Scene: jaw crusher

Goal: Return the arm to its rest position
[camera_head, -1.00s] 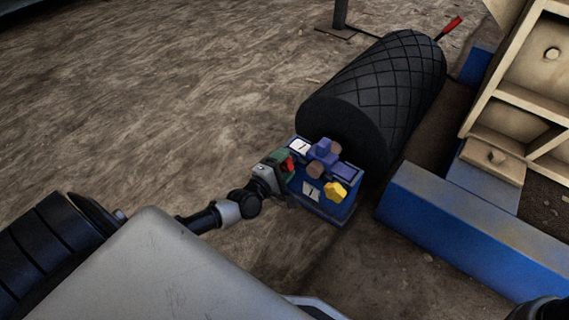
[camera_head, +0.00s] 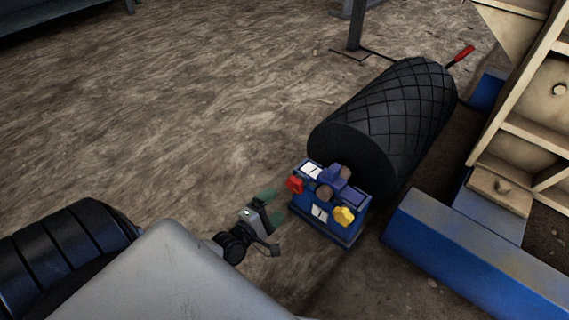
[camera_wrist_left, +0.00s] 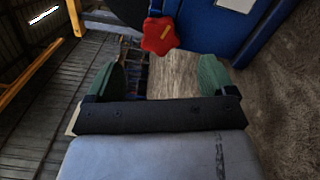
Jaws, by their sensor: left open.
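My left gripper (camera_head: 271,206) is open and empty in the head view, just left of a blue control box and apart from it. Its two green fingers also show spread apart in the left wrist view (camera_wrist_left: 162,76). The blue box (camera_head: 325,233) carries a red knob (camera_head: 295,184) on its left side, a yellow knob (camera_head: 344,216) in front and white labels. The red knob also shows in the left wrist view (camera_wrist_left: 160,35), beyond the gap between the fingers. My right gripper is not in view.
A large black ribbed roller (camera_head: 391,118) lies behind the box. A blue beam (camera_head: 470,258) and a beige ribbed frame (camera_head: 540,125) stand to the right. A dark post (camera_head: 355,25) rises at the back. Open brown ground lies to the left.

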